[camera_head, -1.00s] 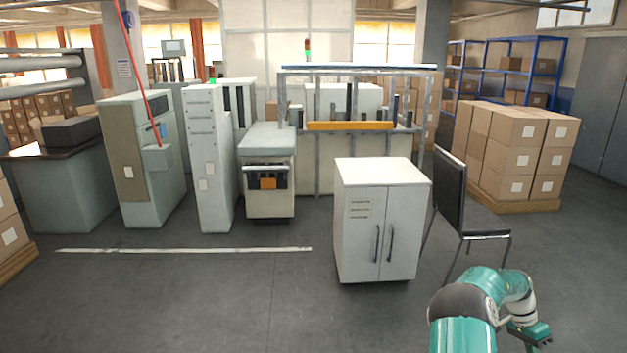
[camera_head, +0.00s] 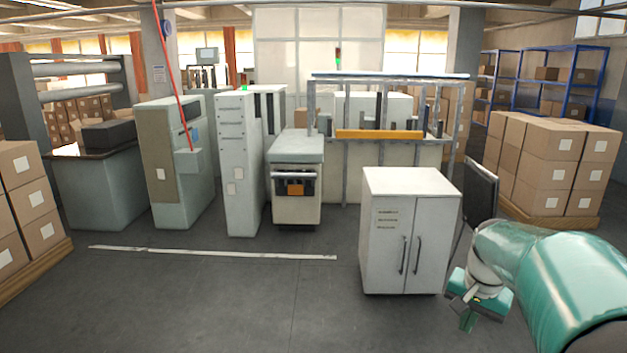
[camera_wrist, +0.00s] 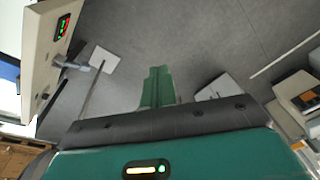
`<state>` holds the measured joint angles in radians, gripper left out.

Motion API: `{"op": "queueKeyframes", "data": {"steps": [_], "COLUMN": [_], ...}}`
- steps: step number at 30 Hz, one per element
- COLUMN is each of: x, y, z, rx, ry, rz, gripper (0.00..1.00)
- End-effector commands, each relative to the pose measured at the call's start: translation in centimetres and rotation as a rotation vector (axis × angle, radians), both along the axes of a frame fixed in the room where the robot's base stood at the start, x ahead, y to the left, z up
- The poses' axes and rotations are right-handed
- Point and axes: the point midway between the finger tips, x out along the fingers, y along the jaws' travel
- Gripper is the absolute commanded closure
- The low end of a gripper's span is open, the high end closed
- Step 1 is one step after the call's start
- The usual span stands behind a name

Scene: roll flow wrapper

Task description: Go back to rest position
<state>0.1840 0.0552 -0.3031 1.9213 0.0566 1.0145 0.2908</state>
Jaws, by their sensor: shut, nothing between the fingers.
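My gripper (camera_head: 468,318) is at the lower right of the head view, in front of and to the right of the white two-door cabinet. It points down toward the floor, apart from the cabinet. My green arm covers the lower right corner. In the wrist view the green fingers (camera_wrist: 157,88) are together, with nothing between them, above the grey floor.
The white cabinet (camera_head: 392,240) stands close to my gripper. Stacked boxes (camera_head: 550,170) stand at the right, more boxes (camera_head: 40,215) at the left. The wrapper machine (camera_head: 345,165) is behind. The front floor is clear.

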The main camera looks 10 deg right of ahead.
Motion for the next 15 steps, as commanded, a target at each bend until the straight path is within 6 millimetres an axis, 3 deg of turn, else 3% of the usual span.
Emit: {"op": "queueKeyframes", "data": {"steps": [1,6,15], "x": [-0.7,-3.5,-10.1], "y": [2.0,7.9,16.6], "z": [1.0,3.2,4.8], "rx": [-0.001,-0.018,-0.103], "ry": [-0.028,-0.102,-0.225], "rz": [0.053,0.232,0.543], "gripper": [1.00,1.00,1.00]}}
